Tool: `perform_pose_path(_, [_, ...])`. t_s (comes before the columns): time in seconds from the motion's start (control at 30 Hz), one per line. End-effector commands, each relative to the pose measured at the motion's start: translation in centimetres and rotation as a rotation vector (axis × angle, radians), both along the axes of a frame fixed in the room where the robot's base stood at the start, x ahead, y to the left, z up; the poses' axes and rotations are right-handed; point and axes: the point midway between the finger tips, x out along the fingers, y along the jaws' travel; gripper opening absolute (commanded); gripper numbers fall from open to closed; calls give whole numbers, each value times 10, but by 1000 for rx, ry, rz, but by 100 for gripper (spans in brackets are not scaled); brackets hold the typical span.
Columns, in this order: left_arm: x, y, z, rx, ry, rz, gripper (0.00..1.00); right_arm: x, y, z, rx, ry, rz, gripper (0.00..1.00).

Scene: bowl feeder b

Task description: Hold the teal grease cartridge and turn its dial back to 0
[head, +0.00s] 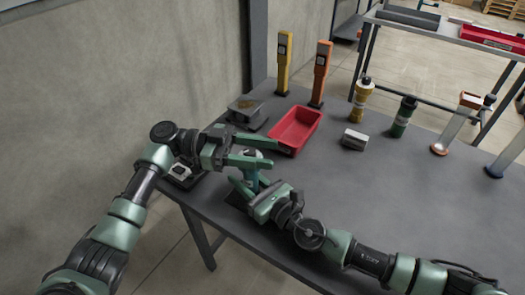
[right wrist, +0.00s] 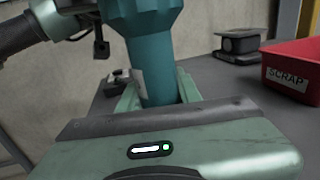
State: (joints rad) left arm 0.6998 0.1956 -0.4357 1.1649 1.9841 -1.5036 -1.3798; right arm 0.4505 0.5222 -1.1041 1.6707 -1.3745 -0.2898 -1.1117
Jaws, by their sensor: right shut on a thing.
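The teal grease cartridge (head: 251,176) stands roughly upright near the table's front left edge. In the right wrist view the cartridge (right wrist: 152,65) rises between the fingers of my right gripper (head: 248,181), which is shut on its body. A pale label shows on its side. My left gripper (head: 279,157) is at the cartridge's upper end, with its two fingers spread apart on either side of it. I cannot tell whether they touch it. The dial and its reading are hidden or too small to make out.
A red scrap bin (head: 296,130) stands just behind the grippers, with a grey box device (head: 245,110) to its left. Yellow (head: 284,62) and orange (head: 320,73) posts stand behind. A small metal block (head: 354,139) and several other cartridges stand to the right. The right front tabletop is clear.

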Motion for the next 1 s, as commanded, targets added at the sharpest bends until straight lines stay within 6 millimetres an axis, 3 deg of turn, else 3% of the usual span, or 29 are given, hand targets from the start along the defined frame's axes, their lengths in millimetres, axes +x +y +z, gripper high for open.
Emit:
perform_pose_path(0.2, [0,1,2,-2,-1,-2,48,1,-1,-1,0,1,-2,0])
perform_pose_path(0.33, [3,12,2,-3,-1,0,48,1,-1,-1,-1,1,-3,0])
perform_pose_path(0.7, [22,85,1,-1,-1,1,48,2,-2,0,-1,0,-4,0])
perform_pose_path(1.0, [29,115,0,-1,-1,0,48,2,-2,0,-1,-1,-5,0])
